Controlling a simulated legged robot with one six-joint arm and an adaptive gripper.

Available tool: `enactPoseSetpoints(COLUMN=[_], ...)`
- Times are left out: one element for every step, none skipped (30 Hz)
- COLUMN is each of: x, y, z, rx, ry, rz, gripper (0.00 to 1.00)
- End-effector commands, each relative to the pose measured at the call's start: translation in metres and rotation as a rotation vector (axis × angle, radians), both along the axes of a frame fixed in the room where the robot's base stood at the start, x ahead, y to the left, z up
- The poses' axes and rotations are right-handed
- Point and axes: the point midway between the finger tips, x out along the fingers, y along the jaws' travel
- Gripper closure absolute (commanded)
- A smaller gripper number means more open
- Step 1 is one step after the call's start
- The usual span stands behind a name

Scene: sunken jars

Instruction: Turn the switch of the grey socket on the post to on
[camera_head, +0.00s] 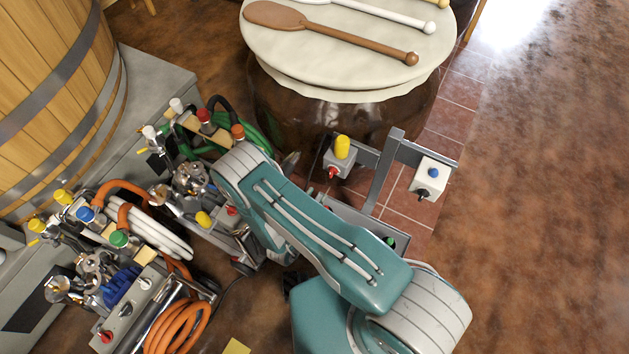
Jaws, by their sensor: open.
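A grey socket box (341,162) with a yellow plug or cap on top and a small red switch on its front sits at the left end of the crossbar of a grey post (383,175). The switch's setting is too small to tell. My teal and white arm reaches from the lower right to the left of the post, and its bend lies left of the grey socket. I cannot make out my gripper; my own arm seems to hide it.
A white socket box (432,180) with a blue button and dark switch is at the crossbar's right end. A large covered jar (345,110) stands behind. Carts with valves and hoses (125,270) crowd the left, beside a wooden barrel (50,90). The floor right (540,200) is clear.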

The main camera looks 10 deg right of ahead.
Motion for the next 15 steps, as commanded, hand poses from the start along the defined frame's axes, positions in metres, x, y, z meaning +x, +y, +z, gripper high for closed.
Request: enactPoseSetpoints(x=[-0.005, -0.006, -0.007, -0.008, -0.007, -0.006, -0.005, -0.003, 0.0, 0.003, 0.006, 0.011, 0.014, 0.018, 0.022], y=[-0.002, -0.002, -0.003, -0.004, -0.004, -0.005, -0.006, -0.008, -0.01, -0.012, -0.014, -0.018, -0.02, -0.023, -0.026], z=[-0.002, -0.003, -0.003, -0.003, -0.004, -0.003, -0.003, -0.003, -0.003, -0.003, -0.003, -0.003, -0.003, -0.003, -0.003], rx=[-0.017, -0.023, -0.029, -0.032, -0.033, -0.034, -0.033, -0.033, -0.032, -0.031, -0.031, -0.031, -0.031, -0.031, -0.03], ry=[-0.005, -0.008, -0.011, -0.013, -0.015, -0.015, -0.015, -0.014, -0.015, -0.014, -0.014, -0.014, -0.014, -0.015, -0.014], rz=[0.001, 0.001, 0.001, 0.001, 0.001, 0.0, -0.001, -0.002, -0.003, -0.003, -0.004, -0.004, -0.004, -0.005, -0.004], gripper=[0.5, 0.5, 0.5, 0.5, 0.5, 0.5, 0.5, 0.5, 0.5, 0.5, 0.5, 0.5, 0.5, 0.5, 0.5])
